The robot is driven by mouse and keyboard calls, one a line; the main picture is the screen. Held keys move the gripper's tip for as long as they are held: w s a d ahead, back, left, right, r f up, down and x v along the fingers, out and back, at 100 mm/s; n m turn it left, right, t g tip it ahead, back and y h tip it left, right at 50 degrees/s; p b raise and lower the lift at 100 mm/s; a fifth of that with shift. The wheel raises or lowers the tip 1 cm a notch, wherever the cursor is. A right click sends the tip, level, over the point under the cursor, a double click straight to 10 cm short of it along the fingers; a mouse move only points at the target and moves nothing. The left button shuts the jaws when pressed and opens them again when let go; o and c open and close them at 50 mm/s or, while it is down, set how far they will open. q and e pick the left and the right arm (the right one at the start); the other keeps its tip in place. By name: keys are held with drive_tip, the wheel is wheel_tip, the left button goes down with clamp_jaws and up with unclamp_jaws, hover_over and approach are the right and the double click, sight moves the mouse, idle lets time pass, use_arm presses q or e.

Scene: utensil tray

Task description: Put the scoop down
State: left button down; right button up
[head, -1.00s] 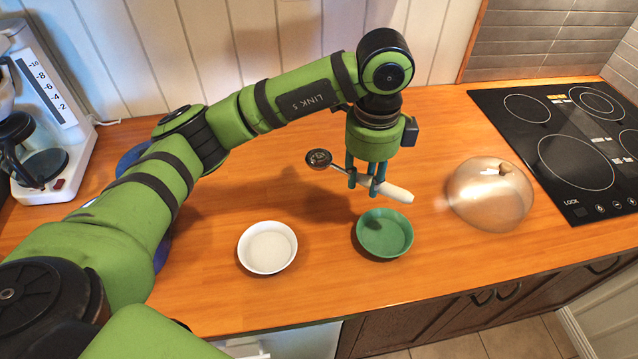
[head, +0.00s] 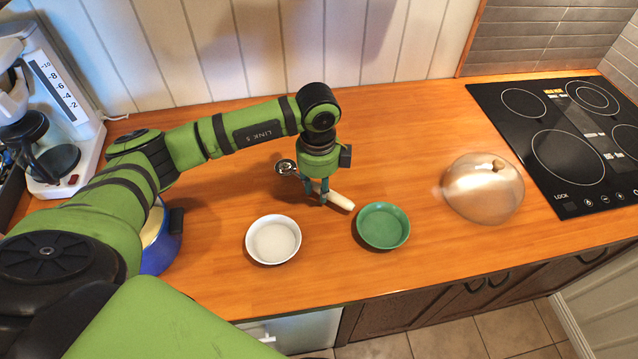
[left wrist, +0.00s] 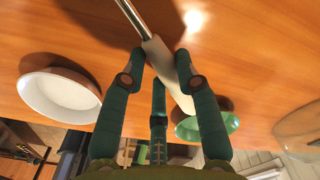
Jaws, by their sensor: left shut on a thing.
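The scoop (head: 339,200) has a pale handle and a small round metal bowl on a thin metal shaft. My left gripper (head: 318,194) is shut on its handle, low over the wooden counter behind the white and green bowls. The scoop's metal end points to the back left, and the handle end points to the front right. In the left wrist view the handle (left wrist: 158,62) lies between the fingers (left wrist: 160,85); the metal bowl is out of that view. I cannot tell whether the scoop touches the counter. My right gripper is not in view.
A white bowl with pale contents (head: 291,256) and a green bowl (head: 383,226) stand near the counter's front. A glossy, see-through dome (head: 483,188) stands to the right, by the black cooktop (head: 570,150). A coffee maker (head: 60,120) and a blue pot (head: 165,250) are at left.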

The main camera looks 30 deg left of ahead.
use_arm(q)
drive_tip(key=shift+f, duration=0.65)
drive_tip(key=shift+f, duration=0.1)
drive_tip(key=shift+f, duration=0.15)
drive_tip(key=c, duration=0.9)
unclamp_jaws()
